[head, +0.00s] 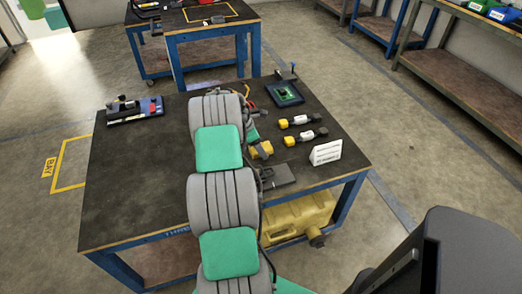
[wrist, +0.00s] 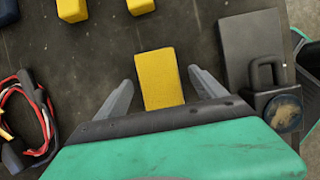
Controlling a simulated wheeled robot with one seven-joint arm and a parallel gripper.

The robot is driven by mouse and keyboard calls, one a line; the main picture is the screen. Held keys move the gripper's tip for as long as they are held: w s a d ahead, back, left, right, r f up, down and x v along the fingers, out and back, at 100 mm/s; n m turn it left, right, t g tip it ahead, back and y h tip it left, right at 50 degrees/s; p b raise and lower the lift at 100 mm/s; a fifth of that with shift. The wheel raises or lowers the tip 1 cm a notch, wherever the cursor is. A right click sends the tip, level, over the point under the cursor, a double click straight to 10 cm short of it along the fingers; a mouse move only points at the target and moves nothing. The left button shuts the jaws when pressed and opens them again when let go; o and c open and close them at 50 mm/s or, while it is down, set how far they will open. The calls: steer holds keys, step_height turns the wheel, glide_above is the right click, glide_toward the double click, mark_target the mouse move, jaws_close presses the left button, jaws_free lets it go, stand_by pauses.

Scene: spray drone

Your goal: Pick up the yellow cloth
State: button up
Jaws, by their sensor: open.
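The yellow cloth (wrist: 157,72) is a folded, flat rectangular pad on the dark tabletop. In the wrist view it lies between the two grey fingers of my gripper (wrist: 160,80), with a gap on each side. My gripper is open and holds nothing. The near end of the cloth is hidden by my gripper body. In the head view the cloth (head: 262,150) shows as a small yellow patch beside my arm, partly covered.
A dark flat plate (wrist: 252,45) and a padlock-shaped item (wrist: 272,98) lie just right of my gripper. Red, black and white wires (wrist: 30,115) lie left. Two yellow-ended batteries or connectors (head: 306,136) and a white sign (head: 325,152) are nearby. The table's left half is mostly clear.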

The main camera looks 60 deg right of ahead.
steer(key=shift+f, duration=0.35)
steer(key=shift+c, duration=0.2)
steer(key=c, duration=1.4)
